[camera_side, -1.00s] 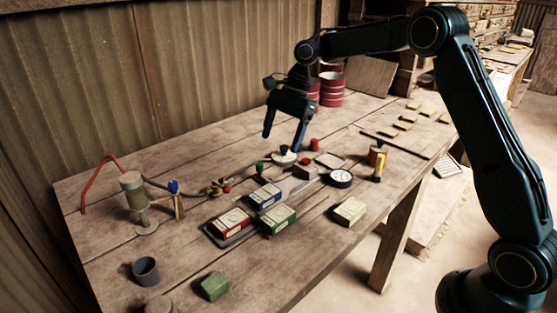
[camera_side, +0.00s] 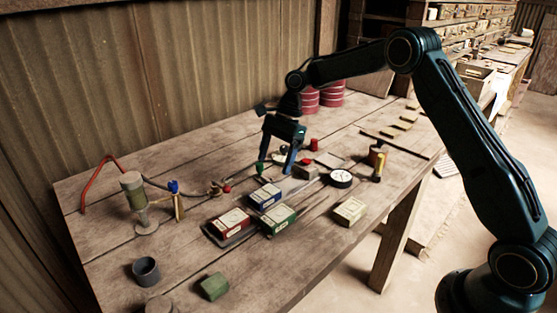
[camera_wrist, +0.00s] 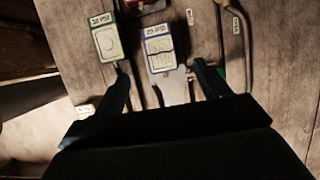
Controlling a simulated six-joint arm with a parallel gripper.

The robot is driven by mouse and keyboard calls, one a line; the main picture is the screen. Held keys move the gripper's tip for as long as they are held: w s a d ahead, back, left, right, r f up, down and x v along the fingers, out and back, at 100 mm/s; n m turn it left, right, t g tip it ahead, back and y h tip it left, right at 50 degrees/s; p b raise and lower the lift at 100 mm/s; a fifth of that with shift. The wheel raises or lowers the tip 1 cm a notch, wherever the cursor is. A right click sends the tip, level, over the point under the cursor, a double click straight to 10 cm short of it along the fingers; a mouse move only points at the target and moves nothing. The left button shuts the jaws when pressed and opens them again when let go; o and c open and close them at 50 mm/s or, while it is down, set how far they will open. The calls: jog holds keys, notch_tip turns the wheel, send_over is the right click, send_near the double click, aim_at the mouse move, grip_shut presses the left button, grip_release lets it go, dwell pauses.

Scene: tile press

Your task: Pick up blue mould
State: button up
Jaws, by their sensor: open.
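The blue mould (camera_side: 266,196) is a small blue box with a pale top, flat on the wooden table among the other moulds. In the wrist view the blue mould (camera_wrist: 161,46) lies just ahead of the fingertips, centred between them. My gripper (camera_side: 275,171) is open and empty, just behind and above the blue mould in the side view. Its two fingers (camera_wrist: 164,74) are spread wide in the wrist view. No contact with the mould shows.
A green mould (camera_side: 279,219) and a red mould (camera_side: 231,222) sit close to the blue one. A cream block (camera_side: 350,211) and a round dial (camera_side: 341,179) are to the right. A stand with a blue knob (camera_side: 173,187) is at the left.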

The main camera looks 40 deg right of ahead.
send_over(266, 192)
jog(key=d, duration=0.2)
jog(key=shift+f, duration=2.05)
jog(key=shift+f, duration=0.1)
jog(key=shift+x, duration=2.5)
jog(key=shift+d, duration=0.1)
jog(key=c, duration=1.2)
jog(key=shift+c, duration=0.3)
notch_tip(266, 192, up, 10)
